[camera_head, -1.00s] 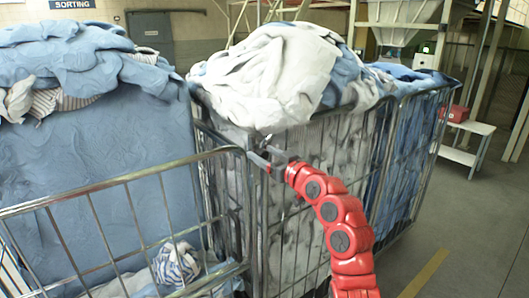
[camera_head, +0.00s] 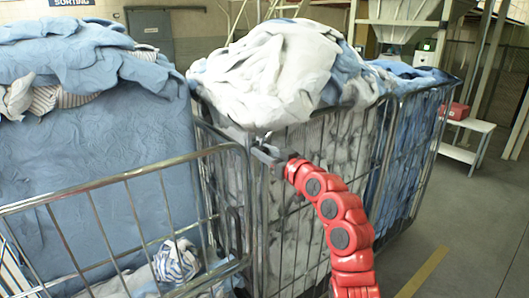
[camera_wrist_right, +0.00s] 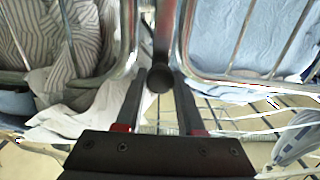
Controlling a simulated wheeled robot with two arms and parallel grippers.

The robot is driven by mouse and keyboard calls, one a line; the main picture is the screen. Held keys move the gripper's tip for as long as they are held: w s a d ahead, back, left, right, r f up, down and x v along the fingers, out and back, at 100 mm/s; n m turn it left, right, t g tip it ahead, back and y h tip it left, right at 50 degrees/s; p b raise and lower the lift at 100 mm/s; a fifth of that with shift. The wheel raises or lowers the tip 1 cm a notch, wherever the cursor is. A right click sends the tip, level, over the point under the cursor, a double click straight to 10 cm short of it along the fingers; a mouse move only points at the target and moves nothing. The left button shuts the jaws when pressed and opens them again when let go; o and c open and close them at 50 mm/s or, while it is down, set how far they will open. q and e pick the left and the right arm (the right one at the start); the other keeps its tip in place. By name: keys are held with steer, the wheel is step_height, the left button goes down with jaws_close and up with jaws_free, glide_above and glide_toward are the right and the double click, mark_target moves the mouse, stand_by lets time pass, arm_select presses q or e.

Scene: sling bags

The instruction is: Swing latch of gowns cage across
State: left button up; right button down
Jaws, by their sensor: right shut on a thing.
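The latch (camera_wrist_right: 160,78) shows in the right wrist view as a dark rod with a round end, between two rounded metal cage frames. My right gripper (camera_wrist_right: 160,98) has its two dark fingers either side of the rod and is shut on it. In the head view my right gripper (camera_head: 262,153) is at the upper corner where the left cage's front gate (camera_head: 120,178) meets the middle cage (camera_head: 262,225). The latch is too small and covered to make out there. No label shows which cage is for gowns. My left gripper is out of view.
Blue laundry (camera_head: 95,125) fills the left cage, and pale laundry (camera_head: 275,70) heaps above the middle one. Another cage with blue cloth (camera_head: 400,155) stands right of it. A white bench (camera_head: 465,126) stands behind. The floor (camera_head: 460,225) at the right is clear.

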stand_by(0.9)
steer(key=s+a+f+n+b, duration=0.1)
steer(key=n+b, duration=0.1)
steer(key=b, duration=0.3)
steer(key=s+a+f+n+b, duration=0.1)
steer(key=a+n+b, duration=0.1)
steer(key=b, duration=0.4)
steer(key=s+a+f+n+b, duration=0.1)
steer(key=s+a+n+b, duration=0.1)
steer(key=b, duration=0.4)
steer(key=shift+a+n, duration=0.15)
steer(key=shift+n, duration=0.45)
steer(key=a+f+n+b, duration=0.1)
steer(key=f+n+b, duration=0.1)
steer(key=b, duration=0.1)
steer(key=s+a+f+n+b, duration=0.1)
steer(key=f+n+b, duration=0.1)
steer(key=n+b, duration=0.1)
steer(key=s+a+f+n+b, duration=0.1)
steer(key=f+n+b, duration=0.1)
steer(key=n+b, duration=0.1)
steer(key=shift+s+a+b, duration=0.1)
steer(key=shift+b, duration=0.4)
steer(key=shift+s+a+f+n+b, duration=0.1)
steer(key=shift+a+f+n+b, duration=0.05)
steer(key=shift+f+n+b, duration=1.1)
steer(key=shift+r+n, duration=0.1)
steer(key=shift+n, duration=0.15)
steer(key=c, duration=0.5)
jaws_free()
